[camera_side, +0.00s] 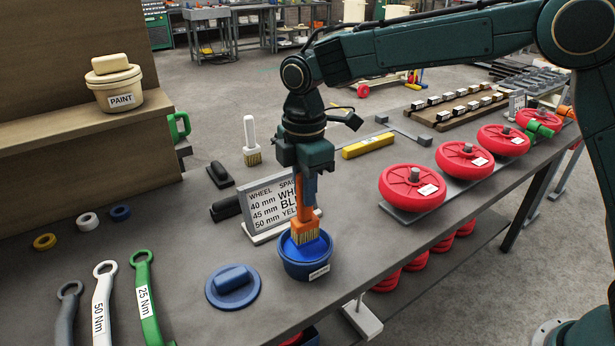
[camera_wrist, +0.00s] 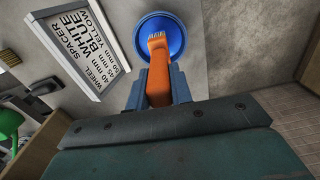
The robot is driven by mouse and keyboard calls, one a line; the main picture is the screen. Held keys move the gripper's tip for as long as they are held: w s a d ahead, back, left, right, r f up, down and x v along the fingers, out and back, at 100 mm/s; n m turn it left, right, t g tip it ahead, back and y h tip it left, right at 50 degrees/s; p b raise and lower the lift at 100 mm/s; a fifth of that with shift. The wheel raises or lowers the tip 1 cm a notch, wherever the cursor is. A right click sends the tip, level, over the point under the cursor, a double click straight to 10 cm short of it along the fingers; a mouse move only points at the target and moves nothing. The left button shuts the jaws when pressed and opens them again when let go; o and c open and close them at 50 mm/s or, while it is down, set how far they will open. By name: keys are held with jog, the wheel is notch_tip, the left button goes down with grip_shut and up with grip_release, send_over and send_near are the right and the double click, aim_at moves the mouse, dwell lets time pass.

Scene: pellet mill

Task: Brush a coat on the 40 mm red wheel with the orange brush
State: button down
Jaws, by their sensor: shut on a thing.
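My gripper (camera_side: 306,182) is shut on the handle of the orange brush (camera_side: 305,222), which points down. Its pale bristles are at the mouth of the open blue pot (camera_side: 305,268), over a bright blue surface; I cannot tell how deep they reach. In the wrist view the orange handle (camera_wrist: 158,72) runs from between my fingers to the blue pot (camera_wrist: 178,32). Several red wheels (camera_side: 412,190) lie in a row on a grey strip at the right, with small white labels too small to read. I cannot tell which is 40 mm.
A wheel and spacer sign (camera_side: 272,207) stands just behind the pot. A blue lid (camera_side: 233,288) lies left of it. A white-handled brush (camera_side: 250,140), a yellow bar (camera_side: 368,146), wrenches (camera_side: 147,300) and spacer rings (camera_side: 88,221) are around. A PAINT tub (camera_side: 118,92) sits on the shelf.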

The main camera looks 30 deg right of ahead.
jog(key=shift+r, duration=2.35)
jog(key=w+d+r, duration=0.2)
jog(key=d+r, duration=0.1)
jog(key=d, duration=1.2)
jog(key=w+d+r, duration=0.2)
jog(key=d+r, duration=0.1)
jog(key=d, duration=1.3)
jog(key=shift+w+d+n, duration=0.15)
jog(key=shift+w+n, duration=0.05)
jog(key=shift+n, duration=0.2)
jog(key=shift+f, duration=0.2)
notch_tip(320, 180, down, 6)
jog(key=shift+f, duration=1.2)
jog(key=shift+d, duration=0.15)
